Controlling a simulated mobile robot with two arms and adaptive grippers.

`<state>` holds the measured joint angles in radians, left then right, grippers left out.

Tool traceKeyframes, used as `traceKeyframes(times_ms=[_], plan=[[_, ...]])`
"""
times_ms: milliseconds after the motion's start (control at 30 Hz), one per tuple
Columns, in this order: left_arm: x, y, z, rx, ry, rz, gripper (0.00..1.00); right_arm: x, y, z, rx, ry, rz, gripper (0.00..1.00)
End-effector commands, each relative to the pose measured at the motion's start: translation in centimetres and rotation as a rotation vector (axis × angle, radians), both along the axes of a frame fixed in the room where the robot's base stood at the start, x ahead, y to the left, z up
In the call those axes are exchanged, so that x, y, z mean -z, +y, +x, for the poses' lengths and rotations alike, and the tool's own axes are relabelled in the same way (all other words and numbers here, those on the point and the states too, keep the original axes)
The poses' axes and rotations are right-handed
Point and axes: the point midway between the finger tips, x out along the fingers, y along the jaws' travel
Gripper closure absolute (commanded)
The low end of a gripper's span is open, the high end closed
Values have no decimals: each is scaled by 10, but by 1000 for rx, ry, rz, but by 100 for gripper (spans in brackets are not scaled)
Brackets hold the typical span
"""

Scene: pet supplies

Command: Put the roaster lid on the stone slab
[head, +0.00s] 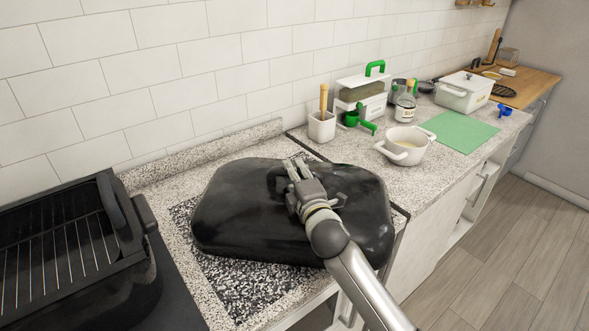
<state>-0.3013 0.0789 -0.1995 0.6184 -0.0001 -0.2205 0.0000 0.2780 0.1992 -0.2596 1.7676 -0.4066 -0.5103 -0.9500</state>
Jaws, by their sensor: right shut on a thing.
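The roaster lid (235,215) is large, glossy and black. It lies roughly level over the stone slab (240,290), a dark speckled patch on the paler counter. The slab shows along the lid's left and front edges; the rest is hidden under the lid. I cannot tell whether the lid touches the slab or is just above it. My right gripper (298,170) is shut on the lid near the middle of its top, its arm coming in from the lower right. My left gripper is not in view.
The black roaster base (130,270) with a wire rack stands at the left. A tiled wall is behind.

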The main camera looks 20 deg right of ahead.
Motion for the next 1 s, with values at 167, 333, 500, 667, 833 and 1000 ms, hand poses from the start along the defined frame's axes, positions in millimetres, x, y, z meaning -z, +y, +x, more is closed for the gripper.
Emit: traceKeyframes(times_ms=[167,333,500,667,833,1000], plan=[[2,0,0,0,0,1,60,-2,0,0,-2,-11,0,100],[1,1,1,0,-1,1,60,2,0,0,0,0,0,59],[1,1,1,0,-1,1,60,2,0,0,-1,0,0,58],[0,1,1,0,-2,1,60,1,0,0,-1,-1,0,58],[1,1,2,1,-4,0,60,1,0,-10,-1,-1,-1,58],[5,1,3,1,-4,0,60,1,0,-36,-2,0,-1,58]])
